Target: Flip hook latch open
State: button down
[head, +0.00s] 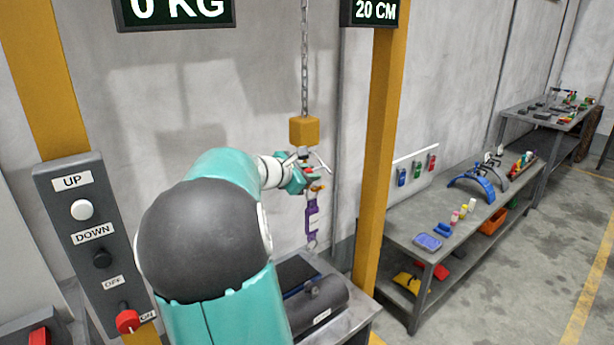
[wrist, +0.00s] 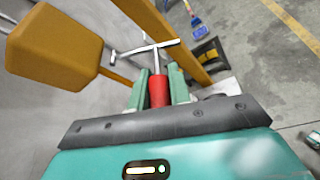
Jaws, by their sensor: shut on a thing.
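The hoist's yellow hook block (head: 304,131) hangs on a chain, with metal hook parts just below it that my gripper partly hides. My gripper (head: 304,177) is at these parts, under the block. In the wrist view my gripper (wrist: 159,88) has its two green fingers closed on a red cylindrical handle (wrist: 159,93). A metal rod runs from the handle to a crossbar (wrist: 146,48). The yellow block (wrist: 55,45) is to the left there. I cannot tell the latch's exact position. A purple strap-like piece (head: 312,215) hangs below my gripper.
A dark cylinder (head: 318,305) lies on a table below. A yellow post (head: 378,150) stands close to the right of my gripper. A control panel (head: 95,245) is at the left, and a workbench (head: 455,235) with tools is at the right.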

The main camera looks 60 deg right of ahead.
aim_at(311, 169)
jog(key=r+n, duration=0.1)
jog(key=n+g+y, duration=0.1)
jog(key=shift+s+a+r+n+g, duration=0.15)
jog(key=shift+s+r+n+g, duration=0.15)
jog(key=shift+r, duration=0.1)
jog(key=shift+r+n+g+y, duration=0.4)
jog(key=shift+r+n+g, duration=0.4)
jog(key=shift+n, duration=0.4)
jog(key=shift+w+r+n+g+y, duration=0.15)
jog(key=shift+r+n+g, duration=0.2)
jog(key=shift+r+n, duration=0.2)
jog(key=shift+w+r+n+g+y, duration=0.15)
jog(key=shift+r+n+g, duration=0.25)
jog(key=shift+n, duration=0.25)
jog(key=shift+w+d+r+n+g, duration=0.1)
jog(key=shift+d+r+n+g, duration=0.05)
jog(key=shift+r+n+g, duration=0.35)
jog(key=shift+w+d+r+n+g, duration=0.15)
jog(key=shift+r+n, duration=0.1)
jog(key=shift+n, duration=0.35)
jog(key=c, duration=1.3)
grip_release()
jog(key=v, duration=1.3)
jog(key=shift+w+a, duration=0.25)
jog(key=shift+w, duration=0.05)
